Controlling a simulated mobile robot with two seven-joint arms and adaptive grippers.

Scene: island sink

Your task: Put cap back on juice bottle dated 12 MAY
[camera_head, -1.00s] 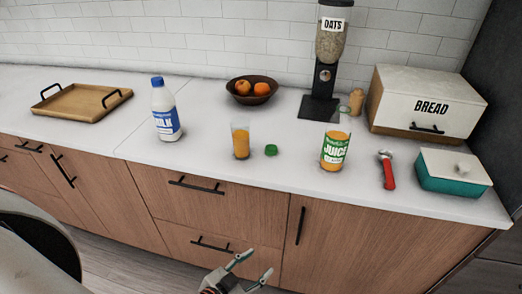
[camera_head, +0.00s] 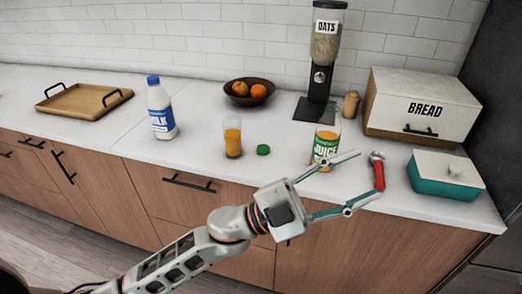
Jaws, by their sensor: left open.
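The juice bottle (camera_head: 324,150) stands upright on the white counter, right of centre, with a green label and orange juice. It has no cap on top. Its date is too small to read. A green cap (camera_head: 263,150) lies on the counter to the left of the bottle, beside a glass of juice (camera_head: 232,138). My left gripper (camera_head: 368,176) is open and empty at the counter's front edge, in front of and to the right of the bottle. One finger overlaps the bottle's lower part in the picture; I cannot tell whether they touch. My right gripper is not in view.
A red-handled tool (camera_head: 378,172) lies close to my left fingertips. A teal box (camera_head: 445,178), the bread box (camera_head: 420,105) and the oats dispenser (camera_head: 323,65) stand right and behind. A milk bottle (camera_head: 160,108), fruit bowl (camera_head: 250,92) and wooden tray (camera_head: 84,101) stand left. The counter between milk and tray is clear.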

